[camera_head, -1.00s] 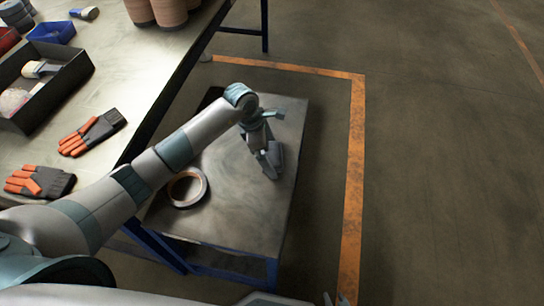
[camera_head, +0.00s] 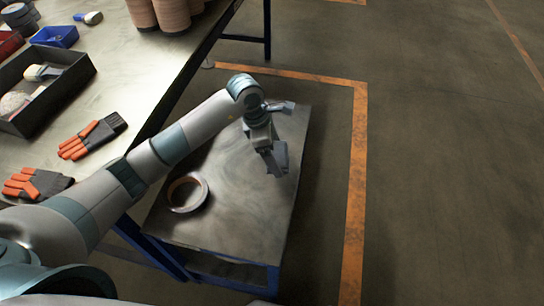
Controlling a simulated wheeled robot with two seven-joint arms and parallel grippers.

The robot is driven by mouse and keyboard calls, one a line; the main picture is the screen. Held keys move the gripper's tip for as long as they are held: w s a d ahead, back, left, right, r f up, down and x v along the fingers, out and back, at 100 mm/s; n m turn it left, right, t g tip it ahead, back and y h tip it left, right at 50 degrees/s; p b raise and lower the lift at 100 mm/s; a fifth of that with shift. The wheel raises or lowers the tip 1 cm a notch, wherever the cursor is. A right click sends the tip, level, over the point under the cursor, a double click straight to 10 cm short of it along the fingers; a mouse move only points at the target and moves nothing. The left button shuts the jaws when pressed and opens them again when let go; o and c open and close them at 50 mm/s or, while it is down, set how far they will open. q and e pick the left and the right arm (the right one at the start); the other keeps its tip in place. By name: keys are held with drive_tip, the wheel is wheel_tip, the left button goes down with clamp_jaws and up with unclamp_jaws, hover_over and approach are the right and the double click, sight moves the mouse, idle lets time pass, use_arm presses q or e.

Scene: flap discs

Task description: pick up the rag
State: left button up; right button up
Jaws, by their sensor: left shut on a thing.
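My left gripper (camera_head: 270,150) is over the far right part of a small metal-topped table (camera_head: 235,215), reaching in from the left. It is shut on a small grey piece (camera_head: 279,158), which looks like the rag. The arm and fingers hide part of it, and its outline is hard to make out. Whether it touches the tabletop I cannot tell. My right gripper is not in view.
The workbench (camera_head: 125,75) at left carries gloves (camera_head: 92,136), a dark open box (camera_head: 42,95) and a blue bin (camera_head: 54,36). Floor at right is clear.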

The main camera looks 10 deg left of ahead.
use_arm(q)
drive_tip(key=s+d+r+b, duration=0.1)
drive_tip(key=s+d+r, duration=0.5)
drive_tip(key=s+d, duration=0.1)
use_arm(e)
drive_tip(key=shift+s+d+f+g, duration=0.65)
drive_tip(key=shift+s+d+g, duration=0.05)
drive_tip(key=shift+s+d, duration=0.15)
use_arm(q)
drive_tip(key=shift+o, duration=0.6)
drive_tip(key=shift+s, duration=0.1)
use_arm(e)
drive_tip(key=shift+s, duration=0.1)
